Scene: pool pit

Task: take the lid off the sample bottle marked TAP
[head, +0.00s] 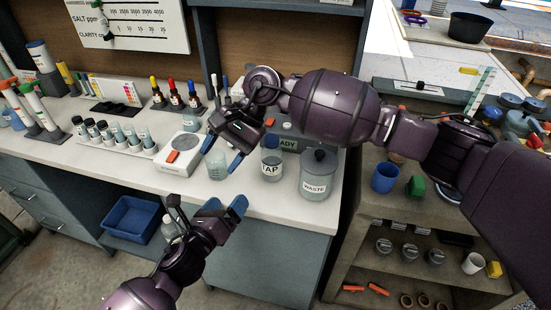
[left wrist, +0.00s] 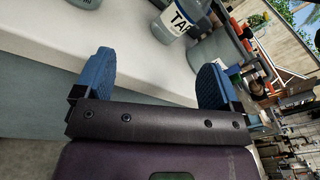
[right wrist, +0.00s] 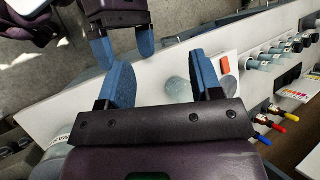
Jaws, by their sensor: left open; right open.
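The sample bottle marked TAP (head: 271,163) stands upright near the front edge of the counter, left of the WASTE jar. My right arm crosses above it and its top is hard to make out. In the left wrist view the TAP bottle (left wrist: 183,18) stands beyond my open fingers, its top cut off. My left gripper (head: 212,207) is open and empty, in front of the counter edge, left of and below the bottle. My right gripper (head: 222,152) is open and empty, above the counter left of the bottle, its fingers near a clear beaker (head: 215,165).
The dark-lidded WASTE jar (head: 318,175) stands close on the right of the bottle, and a READY container (head: 288,140) is behind. A white device with an orange button (head: 181,150) is to the left. The counter (head: 85,160) has clear room at its front left.

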